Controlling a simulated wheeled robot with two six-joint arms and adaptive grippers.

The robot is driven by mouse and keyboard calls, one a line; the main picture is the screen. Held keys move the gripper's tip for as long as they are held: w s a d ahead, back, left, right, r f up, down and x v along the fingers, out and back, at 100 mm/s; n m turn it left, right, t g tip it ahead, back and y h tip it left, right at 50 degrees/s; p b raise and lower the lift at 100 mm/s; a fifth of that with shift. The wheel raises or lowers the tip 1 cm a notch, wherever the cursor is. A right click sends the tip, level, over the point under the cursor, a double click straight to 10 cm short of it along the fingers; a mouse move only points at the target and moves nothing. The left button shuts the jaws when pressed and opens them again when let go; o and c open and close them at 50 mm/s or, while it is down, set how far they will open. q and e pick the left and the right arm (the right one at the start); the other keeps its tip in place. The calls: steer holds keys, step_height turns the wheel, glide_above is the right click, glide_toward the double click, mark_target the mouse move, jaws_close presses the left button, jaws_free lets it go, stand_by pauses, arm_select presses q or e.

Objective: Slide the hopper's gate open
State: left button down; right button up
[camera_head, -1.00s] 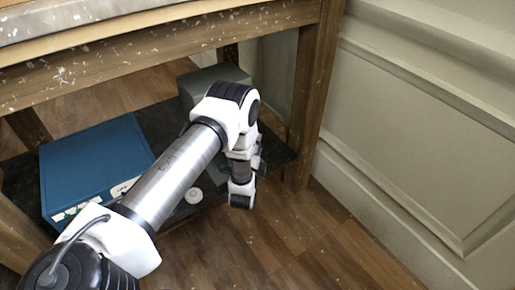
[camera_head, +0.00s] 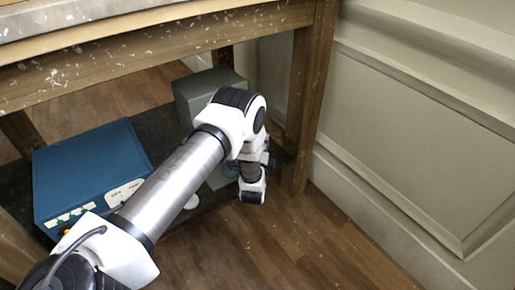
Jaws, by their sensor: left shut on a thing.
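A grey-green box (camera_head: 196,88) stands on the low shelf under the table, partly behind my left arm. I cannot tell for sure whether it is the hopper, and I cannot make out a gate on it. My left gripper (camera_head: 264,158) is at the far end of the arm, by the box's right side and near the shelf's right end. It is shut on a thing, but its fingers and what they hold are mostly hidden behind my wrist. My right gripper is not in view.
A blue box (camera_head: 90,160) with a labelled front stands at the shelf's left. A small white round thing (camera_head: 192,201) shows below my forearm. The wooden table's leg (camera_head: 312,95) and the panelled wall (camera_head: 420,110) stand at the right. Wood floor (camera_head: 310,240) is clear in front.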

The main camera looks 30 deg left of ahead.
arm_select(q)
steer(key=c, duration=1.3)
jaws_free()
steer(key=shift+w+r, duration=0.15)
steer(key=o, duration=0.4)
steer(key=shift+d, duration=0.1)
steer(key=v, duration=1.2)
